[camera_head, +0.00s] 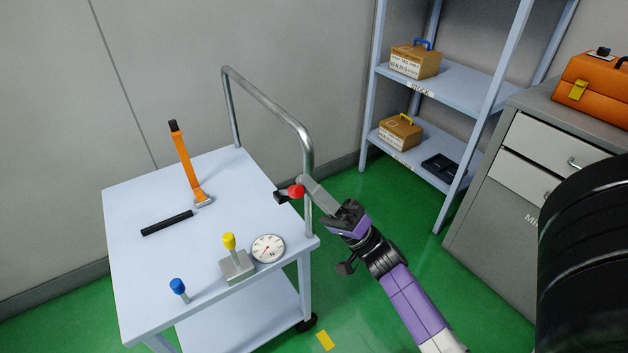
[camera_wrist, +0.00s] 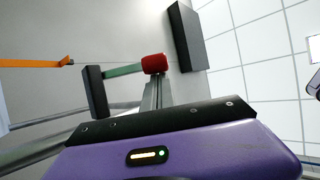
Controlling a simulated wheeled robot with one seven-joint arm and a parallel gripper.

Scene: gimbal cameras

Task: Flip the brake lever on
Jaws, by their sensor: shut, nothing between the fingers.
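A red knob (camera_head: 296,191) shows beside the post of the cart's handrail, with a black block (camera_head: 282,197) at its left. In the wrist view the red knob (camera_wrist: 154,64) sits at the end of a thin greenish bar (camera_wrist: 122,70) that runs from a black block (camera_wrist: 95,92). My gripper (camera_head: 305,182) is shut and empty, its grey fingertips right at the red knob; I cannot tell whether they touch. An orange lever-like bar (camera_head: 184,158) with a black tip stands tilted on the cart. No label shows which one is the brake lever.
The cart top (camera_head: 130,200) also bears a black bar (camera_head: 167,223), a yellow knob (camera_head: 229,241), a blue knob (camera_head: 177,286) and a round gauge (camera_head: 268,248). The metal handrail (camera_head: 270,105) stands close to my gripper. A shelf (camera_head: 455,85) and cabinet (camera_head: 520,190) stand at right.

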